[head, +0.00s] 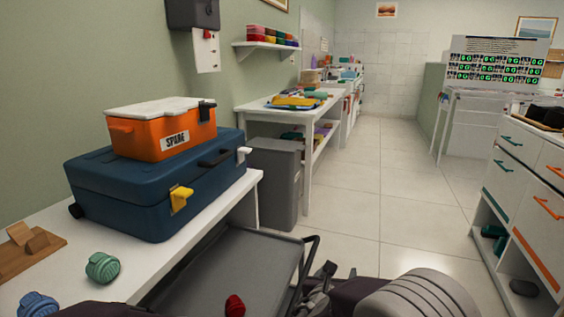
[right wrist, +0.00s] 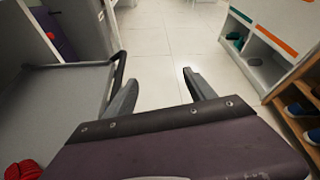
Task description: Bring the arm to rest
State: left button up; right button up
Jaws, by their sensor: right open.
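My right gripper (right wrist: 160,82) is open in the right wrist view, its two dark fingers apart with bare tiled floor between and beyond them. In the head view the right gripper (head: 322,284) is low in the middle, partly hidden by my own arm, beside the handle of a grey cart. Nothing shows between its fingers. My left gripper is not in view; only a dark part that may be my left arm shows at the bottom left.
The grey cart tray (head: 240,262) holds a red ball-like item (head: 235,305). A white table (head: 150,262) bears a blue toolbox (head: 150,195), an orange box (head: 165,138) and a green coil (head: 103,267). White drawers (head: 520,175) stand right. Open floor (head: 400,215) lies between.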

jog(key=s+d+m+g+h+p, duration=0.1)
jog(key=s+d+m+g, duration=0.2)
jog(key=s+d+m, duration=0.3)
jog(key=s+d+m+g+h+p, duration=0.2)
jog(key=s+d+m+g, duration=0.15)
jog(key=d, duration=0.45)
jog(key=s+a+f+m+g+y+p, duration=0.25)
jog(key=s+m+g+y, duration=0.2)
jog(key=s+m, duration=0.9)
jog(key=a+f+m+y, duration=0.1)
jog(key=a+m+y, duration=0.3)
jog(key=a+m, duration=0.55)
pick_arm(q)
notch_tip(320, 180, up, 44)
jog(key=p, duration=3.7)
pick_arm(e)
notch_tip(320, 180, up, 36)
jog(key=d+m, duration=0.1)
jog(key=shift+d, duration=0.35)
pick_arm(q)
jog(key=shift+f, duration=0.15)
pick_arm(e)
jog(key=shift+w+m, duration=0.1)
jog(key=shift+m, duration=0.15)
